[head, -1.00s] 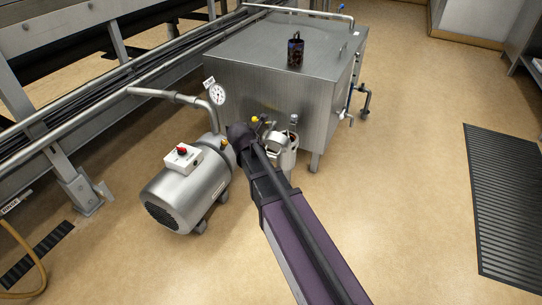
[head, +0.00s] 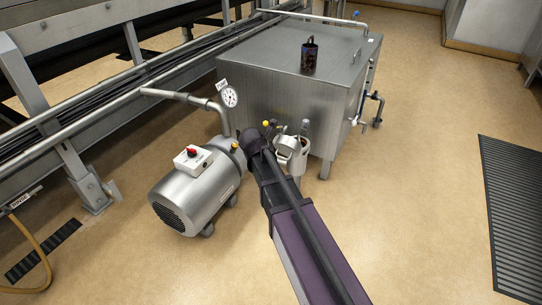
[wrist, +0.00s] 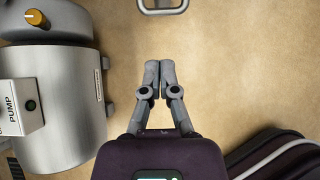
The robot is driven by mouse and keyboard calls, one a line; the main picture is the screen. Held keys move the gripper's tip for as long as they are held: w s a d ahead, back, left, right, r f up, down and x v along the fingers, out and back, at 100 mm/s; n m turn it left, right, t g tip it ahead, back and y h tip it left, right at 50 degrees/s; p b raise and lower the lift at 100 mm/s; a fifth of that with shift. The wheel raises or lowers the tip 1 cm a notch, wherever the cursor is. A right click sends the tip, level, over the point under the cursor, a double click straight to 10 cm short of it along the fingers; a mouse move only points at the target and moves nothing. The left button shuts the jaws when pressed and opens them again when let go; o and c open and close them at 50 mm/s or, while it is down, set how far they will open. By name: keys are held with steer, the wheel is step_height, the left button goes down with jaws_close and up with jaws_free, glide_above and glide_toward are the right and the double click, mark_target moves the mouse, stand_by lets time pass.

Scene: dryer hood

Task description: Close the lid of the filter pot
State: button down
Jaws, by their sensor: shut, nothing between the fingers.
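The filter pot (head: 292,163) is a small pale metal vessel in front of the steel tank, just right of my arm's end in the head view. A round, tilted metal piece at its top (head: 287,146) looks like its lid, standing open; the arm partly hides this area. In the wrist view my gripper (wrist: 159,66) has its two fingers together, with nothing between them, above bare floor. A grey metal loop (wrist: 162,10) shows at the top edge of the wrist view, apart from the fingertips; I cannot tell what it belongs to.
The pump (head: 195,190) stands close left of my arm and also fills the left of the wrist view (wrist: 50,100). A gauge (head: 229,97) rises behind it. The steel tank (head: 265,95) blocks the back. Open floor (head: 410,190) lies to the right.

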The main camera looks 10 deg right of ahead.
mark_target(281, 149)
steer(key=shift+w+d+f+b, duration=0.75)
steer(key=shift+w+d+f, duration=0.1)
steer(key=shift+w, duration=0.35)
steer(key=shift+w+d+f+b, duration=0.75)
steer(key=shift+w+d, duration=0.15)
steer(key=shift+w, duration=0.35)
steer(key=shift+w+d+f+b, duration=0.7)
steer(key=shift+w+d+f, duration=0.15)
steer(key=shift+w, duration=0.35)
steer(key=shift+d, duration=0.1)
steer(key=shift+a+r, duration=0.15)
steer(key=shift+a, duration=0.1)
steer(key=shift+w+d+r+p, duration=0.1)
steer(key=shift+w+p, duration=0.05)
steer(key=shift+p, duration=0.3)
